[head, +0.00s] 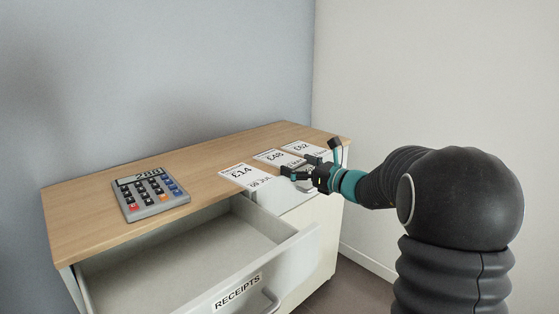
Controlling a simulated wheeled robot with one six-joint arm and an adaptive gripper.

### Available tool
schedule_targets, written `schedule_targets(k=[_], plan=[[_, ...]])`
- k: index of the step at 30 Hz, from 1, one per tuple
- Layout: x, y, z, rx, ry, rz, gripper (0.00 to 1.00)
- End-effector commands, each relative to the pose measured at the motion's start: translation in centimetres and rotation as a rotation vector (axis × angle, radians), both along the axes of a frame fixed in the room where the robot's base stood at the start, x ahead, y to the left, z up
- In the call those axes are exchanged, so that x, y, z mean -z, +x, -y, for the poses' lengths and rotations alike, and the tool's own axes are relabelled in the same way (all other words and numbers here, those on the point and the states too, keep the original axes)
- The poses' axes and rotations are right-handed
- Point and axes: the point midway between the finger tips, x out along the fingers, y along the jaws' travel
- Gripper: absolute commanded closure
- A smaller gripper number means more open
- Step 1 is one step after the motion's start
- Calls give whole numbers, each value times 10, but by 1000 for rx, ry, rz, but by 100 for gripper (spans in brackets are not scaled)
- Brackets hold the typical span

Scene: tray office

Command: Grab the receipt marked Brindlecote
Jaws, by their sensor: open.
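Three white paper receipts lie in a row on the wooden cabinet top. The left receipt (239,174) reads £14 with a date line below, the middle receipt (270,157) reads £48, and the right receipt (300,147) reads £62. The small print on them is too fine to read, so I cannot tell which is marked Brindlecote. My gripper (309,160) is open and empty, with its fingers over the right end of the cabinet near the middle and right receipts. It hides the lower parts of those two. I cannot tell its exact height.
A grey calculator (150,196) sits on the left of the cabinet top (95,215). Below, a drawer (297,243) labelled RECEIPTS is pulled out; its visible inside is empty. Bare wood lies between the calculator and the left receipt. Walls stand behind and to the right.

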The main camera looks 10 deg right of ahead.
Motion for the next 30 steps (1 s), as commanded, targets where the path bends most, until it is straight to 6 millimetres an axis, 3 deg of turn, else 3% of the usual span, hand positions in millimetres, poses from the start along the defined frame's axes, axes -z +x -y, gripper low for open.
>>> schedule_targets(k=[5, 8, 9, 22, 30], plan=[[0, 0, 0, 0, 0, 0, 5], [0, 0, 0, 0, -1, -1, 28], [0, 0, 0, 0, -1, -1, 30], [-4, 0, 0, 0, 0, 0, 31], [-36, 0, 0, 0, -2, 4, 31]])
